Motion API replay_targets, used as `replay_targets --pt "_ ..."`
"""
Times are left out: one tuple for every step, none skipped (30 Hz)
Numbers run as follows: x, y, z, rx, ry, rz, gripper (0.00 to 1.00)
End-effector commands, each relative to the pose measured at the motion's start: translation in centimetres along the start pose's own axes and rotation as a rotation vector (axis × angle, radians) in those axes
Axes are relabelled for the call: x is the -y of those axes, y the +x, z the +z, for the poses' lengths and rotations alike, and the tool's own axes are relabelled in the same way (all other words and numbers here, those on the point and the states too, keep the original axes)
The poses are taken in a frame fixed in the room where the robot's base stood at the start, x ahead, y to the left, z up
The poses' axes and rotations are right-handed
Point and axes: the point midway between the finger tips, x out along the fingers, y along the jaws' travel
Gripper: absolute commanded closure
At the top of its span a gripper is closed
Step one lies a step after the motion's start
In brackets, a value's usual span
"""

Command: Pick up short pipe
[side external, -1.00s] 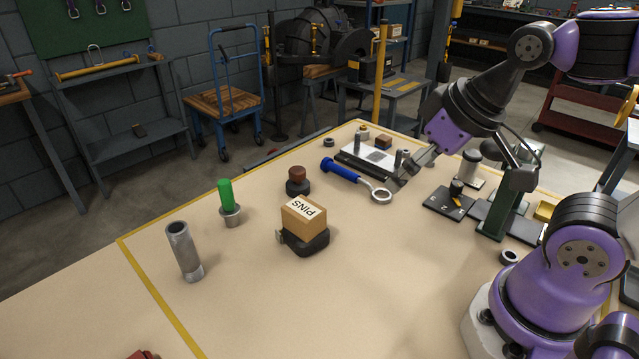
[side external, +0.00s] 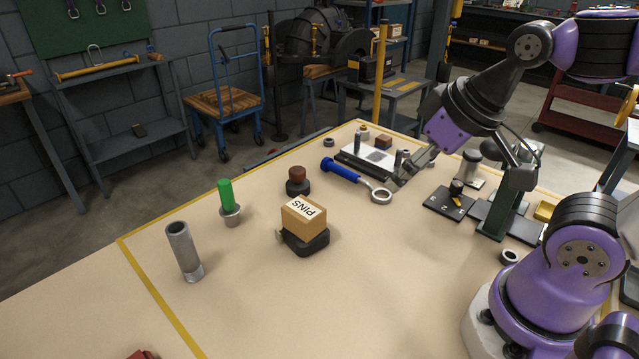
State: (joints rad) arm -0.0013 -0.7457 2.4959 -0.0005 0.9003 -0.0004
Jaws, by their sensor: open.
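My gripper (side external: 408,172) is open and tilted down to the left, low over the table by the right end of the white plate. A small upright grey cylinder (side external: 400,157), which may be the short pipe, stands close by its fingers; I cannot tell whether it is between them. A larger grey pipe (side external: 183,252) stands upright at the table's front left, far from the gripper.
A blue-handled ring tool (side external: 345,174) lies just left of the gripper. A white plate on a dark base (side external: 362,157) is behind. A PINS box (side external: 303,218), a green peg (side external: 226,195) and a dark numbered plate (side external: 444,204) stand about.

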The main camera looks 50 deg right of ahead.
Motion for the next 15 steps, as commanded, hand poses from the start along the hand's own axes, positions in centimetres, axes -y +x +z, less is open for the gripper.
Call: replay_targets --pt "0.2 0.0 -0.4 0.001 -0.010 -0.005 0.26" --pt "0.4 0.0 -0.8 0.004 -0.020 -0.010 0.26" --pt "0.7 -0.1 -1.5 0.008 -0.038 -0.019 0.26" --pt "1.1 -0.1 -2.2 0.012 -0.056 -0.027 0.26" --pt "1.6 0.0 -3.1 0.016 -0.079 -0.039 0.26" --pt "2.4 0.2 -4.5 0.023 -0.115 -0.056 0.26" --pt "3.1 0.4 -5.6 0.028 -0.145 -0.071 0.26" --pt "4.0 0.7 -6.8 0.034 -0.177 -0.086 0.26" --pt "5.2 1.1 -8.4 0.041 -0.225 -0.109 0.26" --pt "6.2 1.6 -9.5 0.046 -0.259 -0.125 0.26" --pt "7.3 2.2 -10.6 0.052 -0.293 -0.141 0.26" --pt "8.8 3.0 -11.9 0.059 -0.340 -0.164 0.26" --pt "9.9 3.8 -12.7 0.063 -0.374 -0.179 0.26" --pt "11.2 4.5 -13.5 0.068 -0.408 -0.195 0.26" --pt "12.7 5.6 -14.3 0.074 -0.450 -0.215 0.26"
